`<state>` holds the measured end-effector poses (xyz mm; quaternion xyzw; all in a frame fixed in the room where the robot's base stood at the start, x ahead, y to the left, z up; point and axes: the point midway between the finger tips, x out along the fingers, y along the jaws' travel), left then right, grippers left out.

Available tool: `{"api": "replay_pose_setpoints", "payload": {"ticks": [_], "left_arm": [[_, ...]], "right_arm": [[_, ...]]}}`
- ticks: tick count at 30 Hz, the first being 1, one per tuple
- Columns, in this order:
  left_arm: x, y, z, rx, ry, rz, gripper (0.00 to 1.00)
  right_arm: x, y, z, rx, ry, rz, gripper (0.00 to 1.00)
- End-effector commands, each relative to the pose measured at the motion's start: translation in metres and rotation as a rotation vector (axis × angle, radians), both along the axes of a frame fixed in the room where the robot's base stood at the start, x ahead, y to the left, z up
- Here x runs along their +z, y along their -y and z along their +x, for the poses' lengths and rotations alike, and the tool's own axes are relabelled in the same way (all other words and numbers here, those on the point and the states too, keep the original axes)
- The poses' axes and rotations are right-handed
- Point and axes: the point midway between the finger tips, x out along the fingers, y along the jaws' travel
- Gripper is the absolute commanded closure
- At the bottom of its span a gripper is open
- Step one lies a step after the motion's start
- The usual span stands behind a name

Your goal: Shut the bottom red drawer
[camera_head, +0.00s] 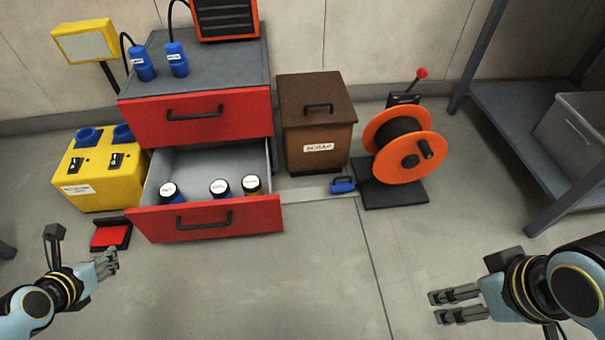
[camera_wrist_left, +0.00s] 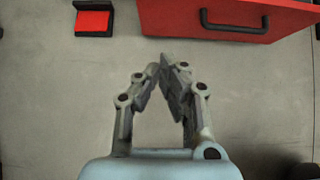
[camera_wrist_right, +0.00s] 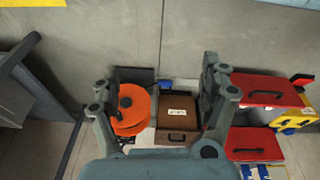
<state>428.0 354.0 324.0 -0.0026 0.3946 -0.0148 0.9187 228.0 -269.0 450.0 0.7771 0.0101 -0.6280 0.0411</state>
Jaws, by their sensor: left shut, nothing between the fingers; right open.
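The bottom red drawer (camera_head: 262,216) is pulled out of the grey cabinet (camera_head: 218,62). Its black handle (camera_head: 204,224) faces the front, and several labelled jars (camera_head: 220,188) stand inside it. The drawer front also shows at the top of the left wrist view (camera_wrist_left: 225,24) and at the right of the right wrist view (camera_wrist_right: 252,143). The top red drawer (camera_head: 240,114) is shut. My left gripper (camera_head: 112,262) is shut and empty, low in front of the drawer's left end and apart from it. My right gripper (camera_head: 436,308) is open and empty, far right of the drawer.
A yellow box (camera_head: 82,172) and a red pedal-like block (camera_head: 108,236) stand left of the drawer. A brown scrap bin (camera_head: 318,130), an orange reel (camera_head: 400,170) and a small blue item (camera_head: 342,185) are to the right. The floor in front is clear.

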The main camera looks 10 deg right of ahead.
Motion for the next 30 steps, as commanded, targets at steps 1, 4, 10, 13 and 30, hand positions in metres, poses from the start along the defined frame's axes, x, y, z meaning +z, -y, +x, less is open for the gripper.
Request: {"api": "replay_pose_setpoints", "payload": {"ticks": [1, 4, 10, 13, 30], "left_arm": [[-0.011, -0.003, 0.005, -0.003, 0.005, 0.004, 1.00], [-0.015, -0.006, 0.014, -0.006, 0.017, 0.011, 1.00], [-0.022, -0.009, 0.023, -0.008, 0.025, 0.017, 1.00], [-0.028, -0.008, 0.028, -0.008, 0.025, 0.017, 1.00], [-0.076, -0.007, 0.075, -0.009, 0.023, 0.018, 1.00]], "right_arm": [[-0.010, -0.001, -0.004, 0.002, -0.002, 0.001, 0.21], [-0.018, -0.001, -0.010, 0.003, -0.010, 0.003, 0.21], [-0.028, -0.002, -0.019, 0.005, -0.030, 0.003, 0.21], [-0.023, -0.004, -0.016, 0.006, -0.014, 0.008, 0.21], [-0.047, -0.016, 0.023, 0.019, 0.372, 0.040, 0.21]]}}
